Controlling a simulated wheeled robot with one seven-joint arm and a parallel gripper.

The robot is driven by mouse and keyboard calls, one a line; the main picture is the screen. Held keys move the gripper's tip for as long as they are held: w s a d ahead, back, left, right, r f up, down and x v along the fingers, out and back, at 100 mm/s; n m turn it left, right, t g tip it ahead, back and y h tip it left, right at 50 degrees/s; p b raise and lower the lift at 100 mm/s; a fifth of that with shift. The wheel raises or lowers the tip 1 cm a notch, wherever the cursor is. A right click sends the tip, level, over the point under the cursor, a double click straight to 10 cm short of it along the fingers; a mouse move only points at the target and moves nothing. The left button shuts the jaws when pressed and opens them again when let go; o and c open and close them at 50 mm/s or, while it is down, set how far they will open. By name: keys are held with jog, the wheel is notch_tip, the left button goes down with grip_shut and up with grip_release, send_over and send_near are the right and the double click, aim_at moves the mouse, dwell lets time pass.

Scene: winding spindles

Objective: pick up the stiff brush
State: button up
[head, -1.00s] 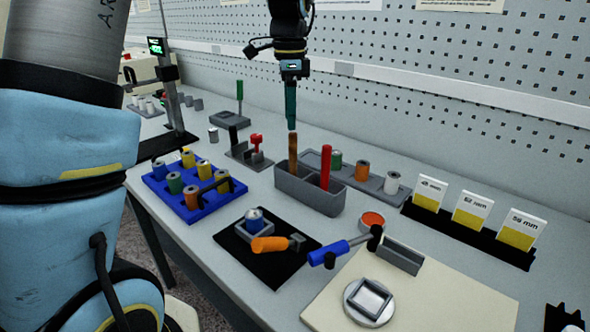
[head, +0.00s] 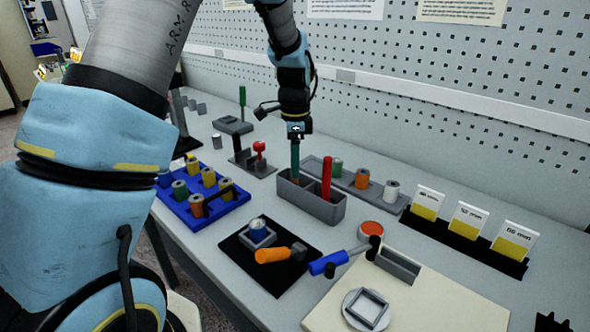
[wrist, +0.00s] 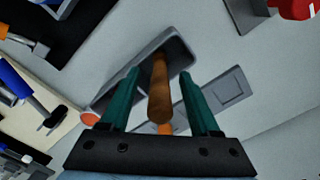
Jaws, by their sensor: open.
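A grey two-slot holder (head: 310,207) stands mid-table with two upright handles in it. The red handle (head: 327,178) is in the right part; the brown handle is in the left part, mostly hidden behind my fingers in the head view. My gripper (head: 295,160) points down over the holder's left part. In the wrist view the brown handle (wrist: 160,90) stands between my two teal fingers (wrist: 160,76), which are apart with a gap on each side. Both handles' lower ends are hidden in the holder, so I cannot tell which one is the stiff brush.
A grey tray with spools (head: 362,179) is close behind the holder. A red-knobbed stand (head: 259,150) is to the left. A blue spool rack (head: 205,215), an orange-handled tool (head: 272,255) and a blue-handled tool (head: 329,263) lie in front.

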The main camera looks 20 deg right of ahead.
grip_shut()
dwell(0.5)
